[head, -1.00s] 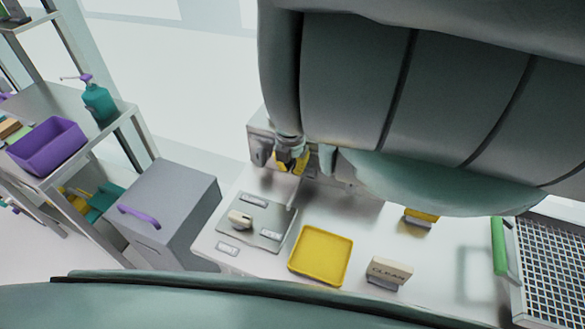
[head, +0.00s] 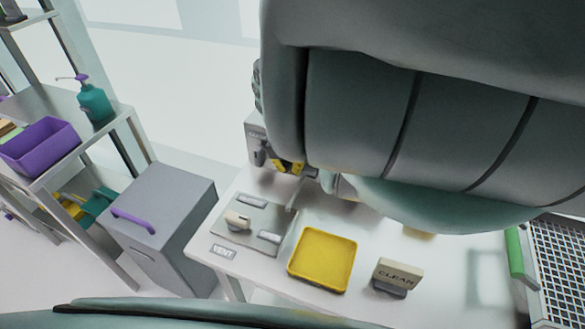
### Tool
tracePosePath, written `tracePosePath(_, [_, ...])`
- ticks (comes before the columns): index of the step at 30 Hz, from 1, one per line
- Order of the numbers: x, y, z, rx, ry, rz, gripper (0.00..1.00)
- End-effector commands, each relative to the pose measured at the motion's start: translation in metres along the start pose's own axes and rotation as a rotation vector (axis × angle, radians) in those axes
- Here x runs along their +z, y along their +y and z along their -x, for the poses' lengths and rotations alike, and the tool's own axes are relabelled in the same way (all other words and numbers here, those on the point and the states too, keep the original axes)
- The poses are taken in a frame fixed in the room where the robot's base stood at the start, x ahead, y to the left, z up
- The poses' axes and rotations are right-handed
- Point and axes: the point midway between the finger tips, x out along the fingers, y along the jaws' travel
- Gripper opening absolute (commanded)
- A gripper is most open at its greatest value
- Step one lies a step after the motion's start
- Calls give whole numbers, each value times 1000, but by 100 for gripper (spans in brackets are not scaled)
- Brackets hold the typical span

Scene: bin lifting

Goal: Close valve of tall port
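A grey unit (head: 256,140) stands at the back of the white table, with small dark fittings on its front. A yellow part (head: 290,167) on or in front of it shows just under my arm's edge. I cannot tell which fitting is the tall port, or how its valve is set. My large grey-green arm covers most of the unit and the back of the table. I cannot make out my gripper; it seems hidden behind the arm.
On the table (head: 270,280) are a panel with a cream knob (head: 237,221), a yellow tray (head: 323,259) and a "CLEAN" block (head: 397,275). A mesh rack (head: 563,275) is at right. A grey cabinet (head: 160,215) and a shelf with a purple bin (head: 40,150) stand left.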

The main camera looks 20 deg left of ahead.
Motion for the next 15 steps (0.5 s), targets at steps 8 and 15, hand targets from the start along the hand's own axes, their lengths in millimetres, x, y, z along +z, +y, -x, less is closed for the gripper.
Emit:
tracePosePath(8, [0,4,-4,-54,-2,1,0])
tracePosePath(15, [1,4,-6,-65,-2,-2,0])
